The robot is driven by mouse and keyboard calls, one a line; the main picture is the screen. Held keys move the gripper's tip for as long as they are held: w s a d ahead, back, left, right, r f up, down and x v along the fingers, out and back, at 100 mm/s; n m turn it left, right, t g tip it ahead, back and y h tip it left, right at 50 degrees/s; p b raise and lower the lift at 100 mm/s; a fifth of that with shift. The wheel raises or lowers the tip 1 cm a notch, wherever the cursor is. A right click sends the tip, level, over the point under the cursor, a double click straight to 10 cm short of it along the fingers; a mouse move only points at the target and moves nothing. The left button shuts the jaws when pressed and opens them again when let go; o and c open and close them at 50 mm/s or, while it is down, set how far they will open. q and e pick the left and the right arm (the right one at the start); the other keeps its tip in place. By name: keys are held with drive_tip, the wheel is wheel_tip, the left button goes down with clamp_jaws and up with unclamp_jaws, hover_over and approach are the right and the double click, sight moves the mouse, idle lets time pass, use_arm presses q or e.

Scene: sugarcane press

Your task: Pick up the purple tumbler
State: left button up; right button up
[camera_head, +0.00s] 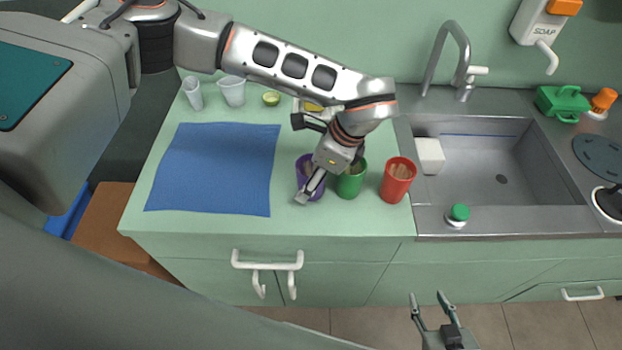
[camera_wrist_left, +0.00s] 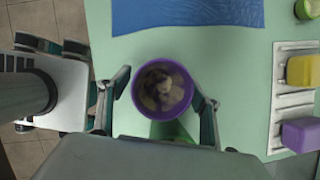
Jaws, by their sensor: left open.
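The purple tumbler (camera_head: 319,193) stands upright on the green counter, left of a green tumbler (camera_head: 350,184) and a red tumbler (camera_head: 397,180). My left gripper (camera_head: 328,176) is down at it and partly hides it. In the left wrist view, the purple tumbler (camera_wrist_left: 163,60) sits between the two open fingers of my left gripper (camera_wrist_left: 162,88), one on each side. Brownish pieces lie inside it. The right finger looks very close to its rim; contact is unclear. My right gripper (camera_head: 437,308) is open and empty, low in front of the cabinets.
A blue cloth (camera_head: 215,168) lies left of the tumblers. Clear cups (camera_head: 232,92) and a cut lime (camera_head: 271,98) stand behind. A tray with a yellow block (camera_wrist_left: 303,71) and a purple block (camera_wrist_left: 300,134) lies beyond. The sink (camera_head: 480,180) is on the right.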

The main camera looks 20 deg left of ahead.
use_arm(q)
drive_tip(key=c, duration=1.2)
drive_tip(key=shift+r, duration=0.15)
